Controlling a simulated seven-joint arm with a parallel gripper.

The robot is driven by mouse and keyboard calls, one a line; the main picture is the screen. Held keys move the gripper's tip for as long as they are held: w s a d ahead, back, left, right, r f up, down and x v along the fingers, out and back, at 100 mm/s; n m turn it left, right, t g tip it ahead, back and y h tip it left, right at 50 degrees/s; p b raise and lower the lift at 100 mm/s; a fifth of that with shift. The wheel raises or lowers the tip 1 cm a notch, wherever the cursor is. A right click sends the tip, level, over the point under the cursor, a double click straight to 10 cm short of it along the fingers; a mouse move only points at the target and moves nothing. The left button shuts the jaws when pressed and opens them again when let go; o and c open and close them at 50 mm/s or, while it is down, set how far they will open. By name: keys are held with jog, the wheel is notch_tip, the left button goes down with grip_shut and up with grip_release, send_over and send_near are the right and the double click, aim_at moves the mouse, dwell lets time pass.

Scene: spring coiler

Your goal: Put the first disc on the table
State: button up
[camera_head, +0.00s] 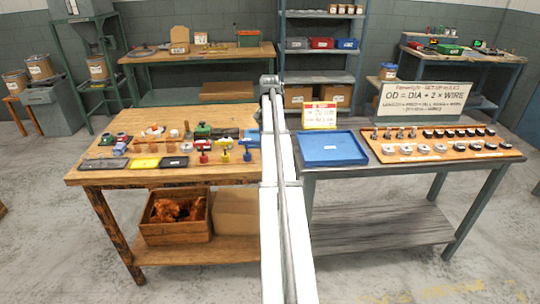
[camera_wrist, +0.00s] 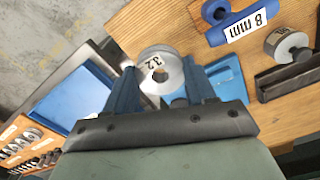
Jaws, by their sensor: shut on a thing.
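My gripper (camera_wrist: 160,84) has its two blue fingers shut on a silver disc (camera_wrist: 147,78) marked "3.2", with a hole in its middle. The disc is at the fingertips, over or near the edge of the wooden table (camera_wrist: 146,22); I cannot tell whether it touches the top. In the head view my arm crosses the middle and hides the gap between the wooden table (camera_head: 85,176) and the grey table. The held disc cannot be made out there. Several other discs stand on a wooden board (camera_head: 450,154) on the grey table.
A blue tray (camera_head: 332,148) lies on the grey table, left of the board. The wooden table carries coloured parts and small trays, including a yellow one (camera_head: 145,163). A blue part labelled "8 mm" (camera_wrist: 235,22) and a dark block (camera_wrist: 285,76) are right of the disc.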

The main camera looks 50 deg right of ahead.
jog(key=shift+f, duration=4)
jog(key=shift+f, duration=0.15)
jog(key=o, duration=1.3)
jog(key=shift+o, duration=0.2)
notch_tip(320, 180, up, 12)
